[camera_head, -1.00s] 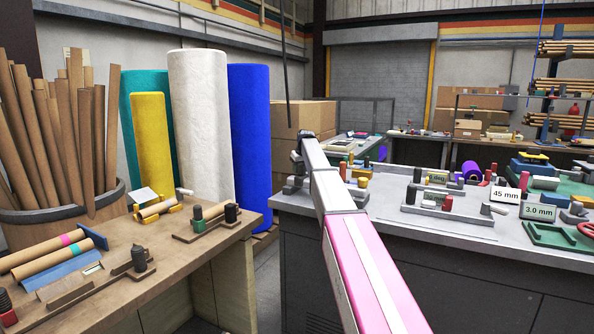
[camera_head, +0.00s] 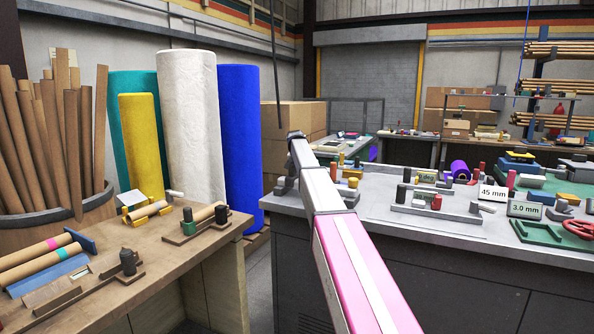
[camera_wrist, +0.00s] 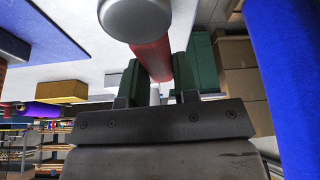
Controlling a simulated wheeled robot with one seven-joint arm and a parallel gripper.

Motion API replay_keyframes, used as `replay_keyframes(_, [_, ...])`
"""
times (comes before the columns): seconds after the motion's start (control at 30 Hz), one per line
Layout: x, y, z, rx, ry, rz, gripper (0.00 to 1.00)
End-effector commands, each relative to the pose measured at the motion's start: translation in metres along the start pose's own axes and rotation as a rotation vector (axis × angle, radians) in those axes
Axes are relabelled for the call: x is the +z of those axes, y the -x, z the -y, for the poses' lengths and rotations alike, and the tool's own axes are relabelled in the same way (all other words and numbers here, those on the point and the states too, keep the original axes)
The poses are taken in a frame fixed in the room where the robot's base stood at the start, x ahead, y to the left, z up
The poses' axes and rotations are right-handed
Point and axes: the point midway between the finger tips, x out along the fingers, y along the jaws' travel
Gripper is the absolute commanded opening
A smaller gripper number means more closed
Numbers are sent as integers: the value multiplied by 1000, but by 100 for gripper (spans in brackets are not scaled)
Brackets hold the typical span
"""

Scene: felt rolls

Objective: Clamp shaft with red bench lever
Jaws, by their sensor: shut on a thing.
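My gripper (camera_wrist: 157,76), with dark green finger pads, is shut on a red bar in the wrist view. The bar, which looks like the red bench lever (camera_wrist: 152,58), has a rounded grey end (camera_wrist: 135,15) close to the camera. In the head view my arm reaches to the left end of the grey bench (camera_head: 400,228), and its own links hide the fingers and the lever. Dark grey fixture parts (camera_head: 283,186) show just left of my arm there. I cannot make out the shaft or whether it is clamped.
A wooden table (camera_head: 150,275) at left holds fixtures and tan rolls. Tall white (camera_head: 188,130) and blue (camera_head: 240,145) rolls stand behind it. Signs reading 45 mm (camera_head: 493,193) and 3.0 mm (camera_head: 524,209) stand on the bench. A bare bench strip lies right of my arm.

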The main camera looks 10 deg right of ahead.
Motion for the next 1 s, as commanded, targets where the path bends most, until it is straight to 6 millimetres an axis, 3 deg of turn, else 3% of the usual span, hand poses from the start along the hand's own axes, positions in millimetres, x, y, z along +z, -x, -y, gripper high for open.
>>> replay_keyframes(0.3, [0, 1, -8, 47, -114, 0, 0])
replay_keyframes(0.87, [1, 1, -9, 57, -141, 1, 0])
replay_keyframes(0.9, [1, 1, -9, 57, -141, 1, 40])
replay_keyframes(0.93, [1, 1, -9, 57, -141, 1, 50])
replay_keyframes(1.0, [1, 1, -9, 57, -140, 1, 53])
